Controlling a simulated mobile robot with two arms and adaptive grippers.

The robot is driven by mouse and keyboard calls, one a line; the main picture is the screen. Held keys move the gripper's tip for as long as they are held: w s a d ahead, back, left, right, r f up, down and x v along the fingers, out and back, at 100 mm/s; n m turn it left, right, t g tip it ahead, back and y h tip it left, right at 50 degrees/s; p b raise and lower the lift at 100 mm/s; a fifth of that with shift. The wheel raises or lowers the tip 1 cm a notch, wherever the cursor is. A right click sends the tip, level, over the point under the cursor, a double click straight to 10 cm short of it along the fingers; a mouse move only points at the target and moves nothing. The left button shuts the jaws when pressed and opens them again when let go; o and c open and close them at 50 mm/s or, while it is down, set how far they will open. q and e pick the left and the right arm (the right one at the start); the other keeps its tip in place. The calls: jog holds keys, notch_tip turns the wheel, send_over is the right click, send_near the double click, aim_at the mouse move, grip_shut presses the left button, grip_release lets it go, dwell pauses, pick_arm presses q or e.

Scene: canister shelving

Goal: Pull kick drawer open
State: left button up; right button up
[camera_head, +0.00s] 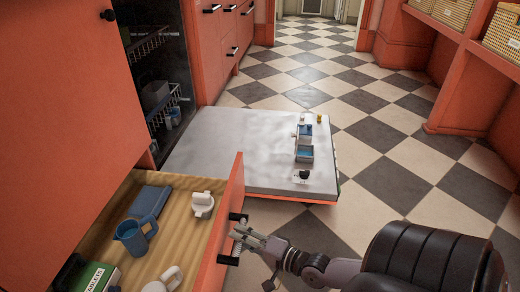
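A low red-fronted drawer (236,195) with a light wooden inside stands pulled out at lower left. Its black handle (229,260) is on the outer face. My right gripper (240,234) comes in from the lower right. Its fingertips are at the handle and overlap its middle part. I cannot tell whether the fingers are closed around the bar. The drawer holds a blue jug (134,237), a blue flat item (149,201), a white item (203,204), a white mug (166,281) and a green box (94,277). My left gripper is not in view.
A dishwasher door (240,150) lies folded down just beyond the drawer, with small containers (304,153) near its right edge. Dishwasher racks (165,107) show behind it. The checkered floor (385,150) is clear to the right, up to red shelving (475,110).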

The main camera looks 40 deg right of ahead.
jog(key=v, duration=1.1)
jog(key=shift+a+r, duration=0.1)
jog(key=shift+r, duration=0.05)
